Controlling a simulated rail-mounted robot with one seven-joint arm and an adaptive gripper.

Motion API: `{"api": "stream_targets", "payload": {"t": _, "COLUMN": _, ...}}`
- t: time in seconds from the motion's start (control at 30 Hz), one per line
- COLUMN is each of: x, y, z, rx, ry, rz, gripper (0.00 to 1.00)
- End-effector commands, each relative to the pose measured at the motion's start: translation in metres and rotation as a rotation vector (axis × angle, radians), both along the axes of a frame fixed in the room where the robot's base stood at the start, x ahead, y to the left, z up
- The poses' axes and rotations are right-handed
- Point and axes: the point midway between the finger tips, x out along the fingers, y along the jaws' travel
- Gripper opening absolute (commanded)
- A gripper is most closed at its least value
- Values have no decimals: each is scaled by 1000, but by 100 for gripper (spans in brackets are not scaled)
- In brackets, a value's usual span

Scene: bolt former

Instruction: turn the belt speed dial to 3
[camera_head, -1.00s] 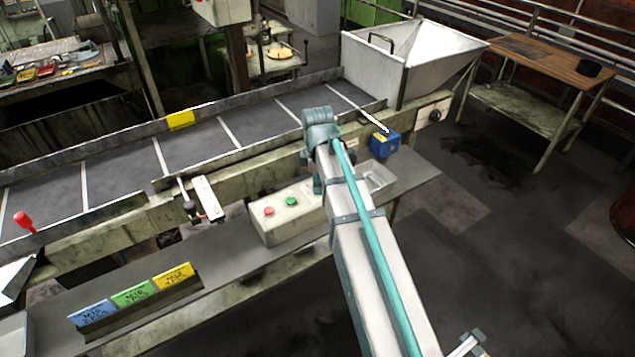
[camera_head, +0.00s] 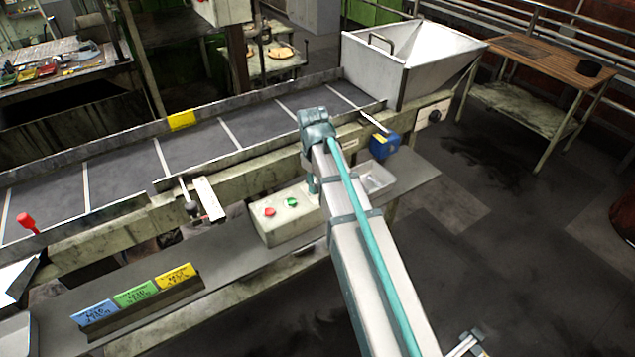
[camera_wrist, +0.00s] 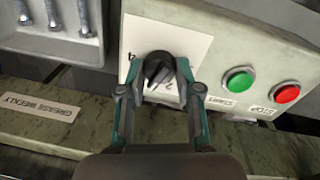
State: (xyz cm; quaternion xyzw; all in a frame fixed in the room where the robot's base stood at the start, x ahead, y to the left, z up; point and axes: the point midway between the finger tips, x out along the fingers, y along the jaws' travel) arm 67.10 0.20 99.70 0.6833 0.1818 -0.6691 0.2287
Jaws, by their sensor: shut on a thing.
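The belt speed dial (camera_wrist: 158,68) is a black knob on a white plate (camera_wrist: 193,46), fixed to the pale control box (camera_wrist: 240,30). My gripper (camera_wrist: 157,82) is shut on the dial, with one teal finger on each side of it in the wrist view. A few marks show on the plate beside the dial, but most of the scale is covered and I cannot read the setting. In the head view the control box (camera_head: 285,222) stands on the grey ledge, and my arm hides the dial and my gripper.
A green button (camera_wrist: 238,80) and a red button (camera_wrist: 286,93) sit close beside the dial. A tray with several bolts (camera_wrist: 60,14) lies on its other side. A blue box (camera_head: 385,145) and a hopper (camera_head: 410,60) stand beyond my arm.

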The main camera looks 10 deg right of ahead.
Motion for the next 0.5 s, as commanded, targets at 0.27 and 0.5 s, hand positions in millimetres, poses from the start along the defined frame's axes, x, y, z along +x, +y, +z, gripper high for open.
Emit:
{"api": "stream_targets", "payload": {"t": 0.27, "x": 0, "y": 0, "z": 0, "rx": -1, "ry": 1, "rz": -144, "gripper": 0}}
{"api": "stream_targets", "payload": {"t": 0.5, "x": 0, "y": 0, "z": 0, "rx": -1, "ry": 1, "rz": -192, "gripper": 0}}
